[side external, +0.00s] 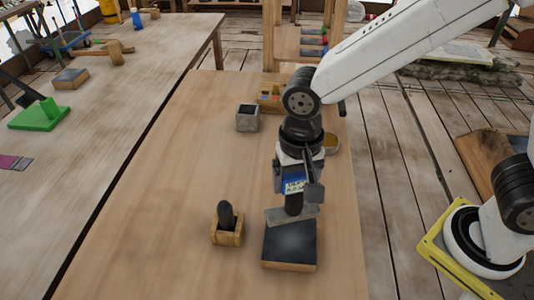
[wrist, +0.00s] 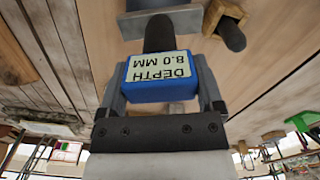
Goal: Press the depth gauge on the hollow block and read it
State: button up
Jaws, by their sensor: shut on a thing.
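My gripper (wrist: 160,100) is shut on a blue depth gauge (wrist: 160,92), which also shows in the side view (side external: 293,186). Its pale label, upside down in the wrist view, reads DEPTH 8.0 MM. The gauge's dark round stem (wrist: 158,33) points down at a grey strip (side external: 278,217) at the far edge of a dark-topped block (side external: 289,246). I cannot tell whether the stem touches. A grey cube with a dark open top (side external: 247,120), which looks like the hollow block, stands farther back on the table, apart from the gauge.
A wooden holder (side external: 227,236) with a dark peg upright in it stands left of the dark-topped block. A small wooden box (side external: 270,97) and a round yellowish dish (side external: 331,144) are farther back. The table's left part (side external: 150,200) is clear.

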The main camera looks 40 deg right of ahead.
aim_at(295, 198)
jog(key=n, duration=0.5)
jog(key=shift+f, duration=0.35)
jog(key=n, duration=0.6)
jog(key=shift+f+n, duration=0.4)
jog(key=n, duration=0.6)
jog(key=shift+f, duration=0.4)
jog(key=n, duration=0.6)
jog(key=shift+f+n, duration=0.3)
jog(key=shift+f, duration=0.1)
jog(key=n, duration=0.4)
jog(key=shift+f, duration=0.3)
jog(key=n, duration=0.5)
jog(key=shift+f+n, duration=0.3)
jog(key=n, duration=0.4)
jog(key=shift+f, duration=0.25)
jog(key=n, duration=0.4)
jog(key=shift+f, duration=0.25)
